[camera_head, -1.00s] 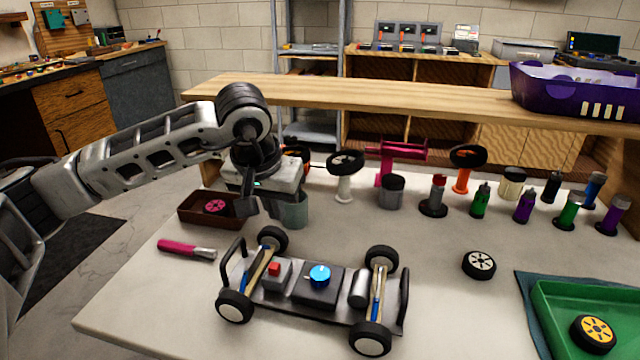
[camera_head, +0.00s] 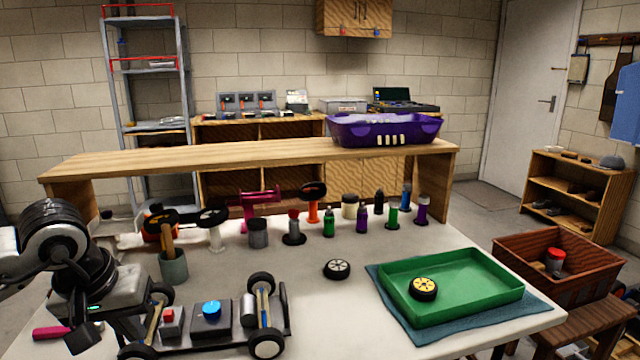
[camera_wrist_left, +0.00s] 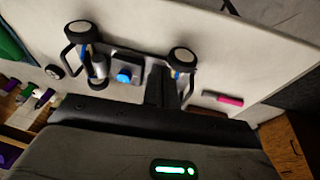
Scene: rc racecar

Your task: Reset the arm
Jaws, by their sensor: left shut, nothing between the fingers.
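My left gripper (camera_head: 108,335) hangs over the left front of the table, at the left end of the car chassis (camera_head: 180,336). Its fingers are shut with nothing between them. In the left wrist view the closed fingers (camera_wrist_left: 165,90) point toward the chassis (camera_wrist_left: 122,60). The chassis has wheels, a red block and a blue knob; the gripper partly hides its left end in the head view. A pink-handled tool (camera_head: 50,332) lies left of the chassis. It also shows in the left wrist view (camera_wrist_left: 230,99). My right gripper is not in view.
A grey cup (camera_head: 173,268) with wooden-handled tools stands behind the chassis. Several bottles and stands line the table's back. A loose wheel (camera_head: 337,269) lies mid-table. A green tray (camera_head: 500,292) holds a yellow-hubbed wheel (camera_head: 423,288). A purple bin (camera_head: 385,131) sits on the rear shelf.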

